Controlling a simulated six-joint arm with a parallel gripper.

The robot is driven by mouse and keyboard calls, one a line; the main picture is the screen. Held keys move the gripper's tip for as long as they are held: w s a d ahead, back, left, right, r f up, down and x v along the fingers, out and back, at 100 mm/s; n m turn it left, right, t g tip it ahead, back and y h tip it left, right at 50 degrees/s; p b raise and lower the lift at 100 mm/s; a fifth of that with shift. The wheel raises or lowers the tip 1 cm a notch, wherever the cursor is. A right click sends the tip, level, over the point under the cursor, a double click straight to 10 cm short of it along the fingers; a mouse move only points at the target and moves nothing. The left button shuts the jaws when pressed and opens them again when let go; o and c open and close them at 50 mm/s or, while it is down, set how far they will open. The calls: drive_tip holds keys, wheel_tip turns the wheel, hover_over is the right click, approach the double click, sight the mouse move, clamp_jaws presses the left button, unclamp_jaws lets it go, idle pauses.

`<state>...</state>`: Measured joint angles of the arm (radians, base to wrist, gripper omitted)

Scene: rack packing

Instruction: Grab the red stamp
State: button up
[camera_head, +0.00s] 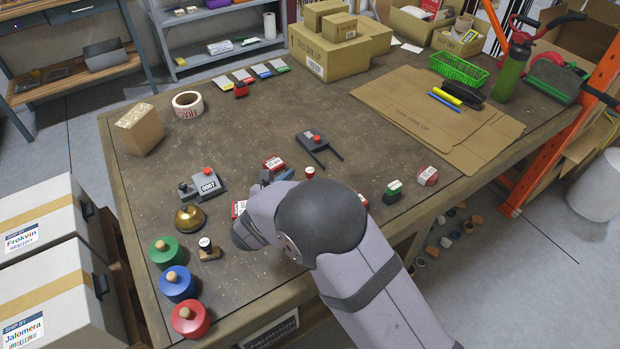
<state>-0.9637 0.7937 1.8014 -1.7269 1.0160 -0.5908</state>
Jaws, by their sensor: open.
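A round red piece with a wooden knob (190,319) stands at the table's near left corner, in a row with a blue one (177,284) and a green one (165,251). It looks like the red stamp, though a small red block (241,90) also stands farther back beside coloured pads. My gripper (267,179) is open, low over the middle of the table, right of and beyond the red knobbed piece. My arm hides most of it and what lies beneath.
A brass bell (190,217), a small wooden-based stamp (208,249) and a grey counter device (204,184) stand near the row. Small red-and-white boxes (274,164) lie close to my gripper.

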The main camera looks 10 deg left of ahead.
sight(309, 171)
drive_tip(key=shift+d+p+x, duration=0.15)
drive_tip(key=shift+p+x, duration=0.25)
drive_tip(key=shift+x, duration=0.75)
drive_tip(key=shift+d+p+x, duration=0.1)
drive_tip(key=shift+p+x, duration=0.3)
drive_tip(key=shift+x, duration=0.8)
drive_tip(key=shift+w, duration=0.55)
drive_tip(key=shift+c, duration=0.2)
clamp_jaws()
wheel_tip(309, 171, up, 10)
drive_tip(key=shift+b, duration=0.55)
